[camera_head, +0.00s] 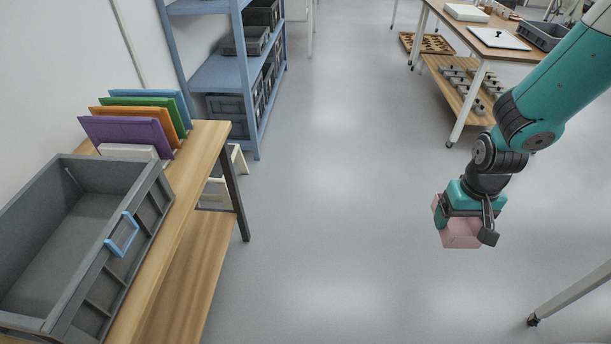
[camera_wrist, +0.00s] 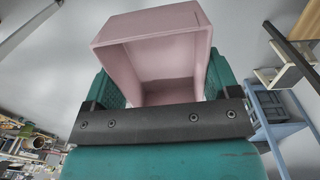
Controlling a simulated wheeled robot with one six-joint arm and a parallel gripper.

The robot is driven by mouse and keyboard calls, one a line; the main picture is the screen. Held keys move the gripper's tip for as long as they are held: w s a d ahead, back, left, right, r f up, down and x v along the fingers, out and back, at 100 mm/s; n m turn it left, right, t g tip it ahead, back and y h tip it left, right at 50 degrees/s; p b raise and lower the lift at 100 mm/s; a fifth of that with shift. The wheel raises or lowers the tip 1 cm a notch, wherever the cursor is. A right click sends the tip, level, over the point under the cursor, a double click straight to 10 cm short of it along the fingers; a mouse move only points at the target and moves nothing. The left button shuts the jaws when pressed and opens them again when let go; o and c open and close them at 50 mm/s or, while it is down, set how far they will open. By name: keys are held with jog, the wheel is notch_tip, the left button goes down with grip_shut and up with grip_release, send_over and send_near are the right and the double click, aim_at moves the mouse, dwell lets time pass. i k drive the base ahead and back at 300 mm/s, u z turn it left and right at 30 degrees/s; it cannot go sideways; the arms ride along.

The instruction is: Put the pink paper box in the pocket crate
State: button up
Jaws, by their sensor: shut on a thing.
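The pink paper box (camera_head: 460,233) hangs in my gripper (camera_head: 474,212) above open floor, at the right of the head view. In the wrist view the box (camera_wrist: 150,24) sits between the two teal fingers of my gripper (camera_wrist: 160,88), and its open side shows a hollow inside. My gripper is shut on it. A large grey crate (camera_head: 150,215) with a blue handle frame on its side stands on the wooden table at the left, well apart from the box. Its visible inside is empty. I cannot tell for certain that it is the pocket crate.
Coloured folders (camera_head: 130,128) stand upright at the back of the wooden table (camera_head: 187,215). A blue shelf (camera_head: 225,72) with grey bins is behind it. A work table (camera_head: 470,40) with trays is at the far right. The floor between (camera_head: 330,200) is clear.

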aim_at(74, 239)
jog(key=u, duration=1.7)
